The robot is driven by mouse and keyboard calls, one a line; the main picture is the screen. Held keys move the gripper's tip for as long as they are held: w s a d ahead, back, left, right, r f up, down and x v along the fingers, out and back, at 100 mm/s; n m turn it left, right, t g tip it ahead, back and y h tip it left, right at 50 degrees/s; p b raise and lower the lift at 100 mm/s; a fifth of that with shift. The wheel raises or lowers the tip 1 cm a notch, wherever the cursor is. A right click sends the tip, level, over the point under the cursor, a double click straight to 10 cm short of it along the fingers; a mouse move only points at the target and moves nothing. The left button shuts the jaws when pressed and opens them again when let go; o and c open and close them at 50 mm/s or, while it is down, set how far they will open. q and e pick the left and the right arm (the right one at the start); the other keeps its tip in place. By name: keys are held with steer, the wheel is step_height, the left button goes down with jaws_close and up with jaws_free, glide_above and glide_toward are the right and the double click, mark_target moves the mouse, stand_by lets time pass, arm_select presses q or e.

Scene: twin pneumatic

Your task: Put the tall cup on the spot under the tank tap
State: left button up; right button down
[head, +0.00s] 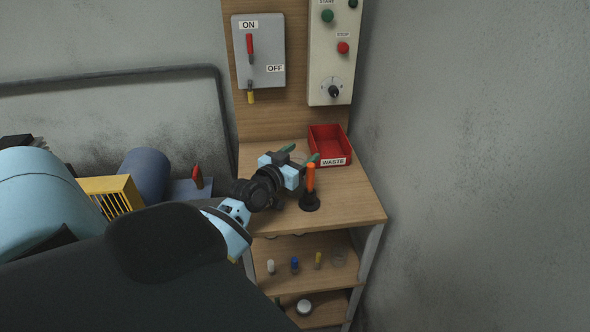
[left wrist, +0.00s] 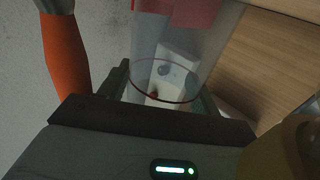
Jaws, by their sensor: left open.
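The tall cup looks like the clear, see-through cylinder (left wrist: 172,45) in the left wrist view, with a thin dark ring at its near end. In the head view it is very faint, between the fingers of my left gripper (head: 302,156). My left gripper (left wrist: 163,92) is open, with one finger on each side of the cup; I cannot tell whether either touches it. The gripper is over the wooden bench top. I cannot make out a tank tap or a spot under it. My right gripper is not in view.
A red WASTE bin (head: 320,142) stands behind the gripper. An orange-handled tool (head: 311,182) stands upright in a black base close by on the right. Small items and a clear cup (head: 338,256) are on the lower shelf (head: 318,280). A blue cylinder (head: 147,172) is at left.

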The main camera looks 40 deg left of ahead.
arm_select(q)
steer(key=shift+c, duration=0.3)
